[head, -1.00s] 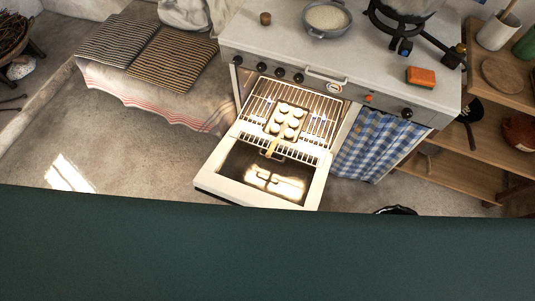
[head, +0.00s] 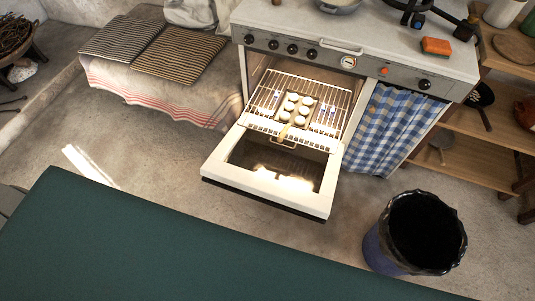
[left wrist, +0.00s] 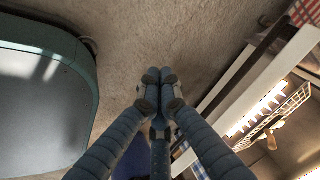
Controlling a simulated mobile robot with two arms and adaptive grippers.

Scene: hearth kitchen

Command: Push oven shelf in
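The oven shelf (head: 337,97), a wire rack, sticks out of the lit oven over the lowered white oven door (head: 265,186). A baking tray (head: 277,112) with several pale round pieces lies on it. A wooden-looking handle or tool (head: 284,131) shows at the shelf's front edge. In the left wrist view the shelf (left wrist: 291,103) and the door edge (left wrist: 262,78) are at the right. My left gripper (left wrist: 159,76) has its fingertips together, with nothing seen between them, over the floor and apart from the shelf. Neither gripper shows in the head view.
A black-lined blue bin (head: 415,232) stands on the floor right of the door. A checked curtain (head: 385,130) hangs right of the oven, beside wooden shelves (head: 480,165). A cloth-covered bench (head: 150,85) is at the left. Floor left of the door is clear.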

